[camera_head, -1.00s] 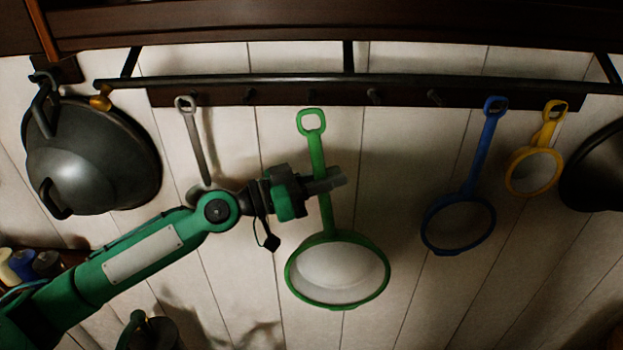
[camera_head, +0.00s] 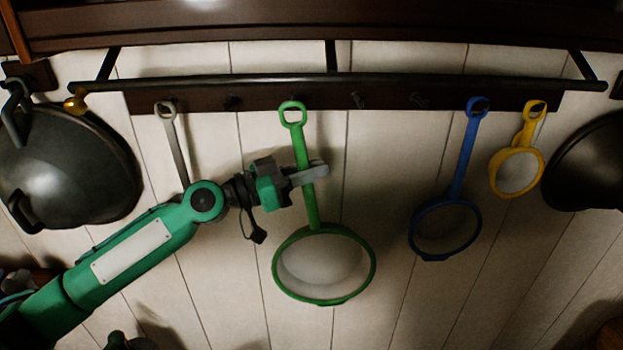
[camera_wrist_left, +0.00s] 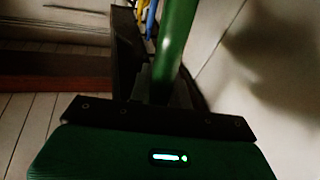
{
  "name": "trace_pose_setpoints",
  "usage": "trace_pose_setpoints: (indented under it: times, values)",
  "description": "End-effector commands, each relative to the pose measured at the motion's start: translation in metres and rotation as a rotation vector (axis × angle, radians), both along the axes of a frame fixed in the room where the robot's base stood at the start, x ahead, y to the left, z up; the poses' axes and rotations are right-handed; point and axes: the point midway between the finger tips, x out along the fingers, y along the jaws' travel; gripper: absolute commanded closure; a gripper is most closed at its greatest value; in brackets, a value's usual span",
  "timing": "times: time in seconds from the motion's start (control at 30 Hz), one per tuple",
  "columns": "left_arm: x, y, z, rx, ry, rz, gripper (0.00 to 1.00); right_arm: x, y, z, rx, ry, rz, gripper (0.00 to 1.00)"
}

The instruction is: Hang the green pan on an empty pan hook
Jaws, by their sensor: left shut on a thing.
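The green pan (camera_head: 311,212) hangs upright, its round bowl below and its handle loop at the top. My left gripper (camera_head: 311,174) is shut on the handle, about midway along it. The handle also shows close up in the left wrist view (camera_wrist_left: 176,45). The loop overlaps the dark hook board (camera_head: 387,103); I cannot tell whether it is around a hook or in front of it. Bare hooks show left of the loop (camera_head: 232,102) and right of it, one nearer (camera_head: 357,99) and one farther (camera_head: 419,100). My right gripper is not in view.
A grey-handled utensil (camera_head: 172,140) hangs left of the pan, partly behind my left arm. A blue pan (camera_head: 461,160) and a yellow pan (camera_head: 527,127) hang at the right. A black rail (camera_head: 450,80) runs above the hooks. Dark woks (camera_head: 70,165) flank the board.

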Motion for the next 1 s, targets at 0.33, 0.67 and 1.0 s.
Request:
trace_pose_setpoints:
  times: [0.33, 0.67, 1.0]
  values:
    - [0.019, 0.000, 0.001, -0.004, -0.004, 0.001, 1.00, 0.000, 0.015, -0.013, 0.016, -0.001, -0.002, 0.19]
    - [0.037, 0.000, 0.000, -0.003, -0.002, 0.001, 1.00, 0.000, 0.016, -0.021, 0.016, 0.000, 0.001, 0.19]
    - [0.055, 0.000, 0.000, -0.003, -0.003, 0.001, 1.00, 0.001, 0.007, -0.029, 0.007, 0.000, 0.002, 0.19]
